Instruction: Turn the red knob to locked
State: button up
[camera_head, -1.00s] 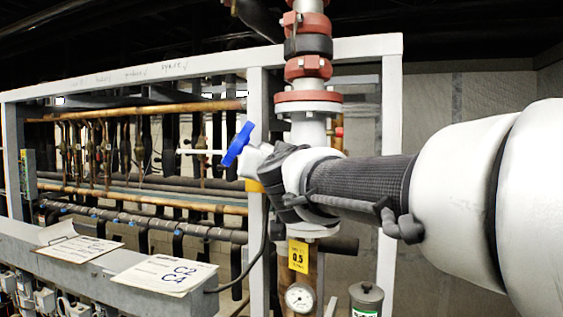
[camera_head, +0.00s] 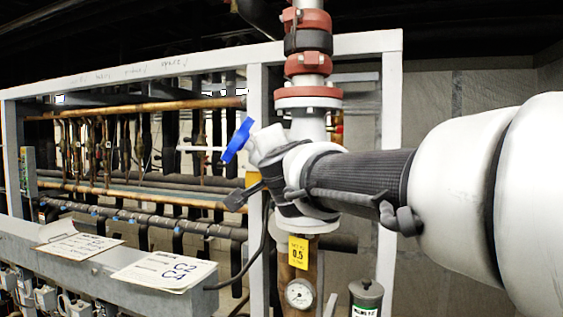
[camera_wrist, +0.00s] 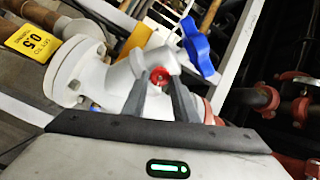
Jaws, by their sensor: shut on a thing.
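The red knob (camera_wrist: 159,75) is small and round, on the white valve body (camera_wrist: 128,78) in the wrist view. My gripper (camera_wrist: 157,84) is shut on it, with one dark finger on each side. A blue handle (camera_wrist: 197,45) sits on the same valve, to the right of the knob. The blue handle also shows in the head view (camera_head: 237,140), left of my wrist. In that view my arm hides the held knob and most of my gripper. I cannot read any locked marking near the knob.
A vertical pipe with red flanges (camera_head: 308,97) rises behind my wrist. A yellow 0.5 tag (camera_head: 299,254) and a round gauge (camera_head: 299,295) are below it. A grey frame (camera_head: 392,150) stands close by. Paper signs (camera_head: 164,271) lie on the ledge at left.

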jog(key=shift+m, duration=1.1)
jog(key=o, duration=1.1)
jog(key=shift+c, duration=0.2)
jog(key=shift+f, duration=0.1)
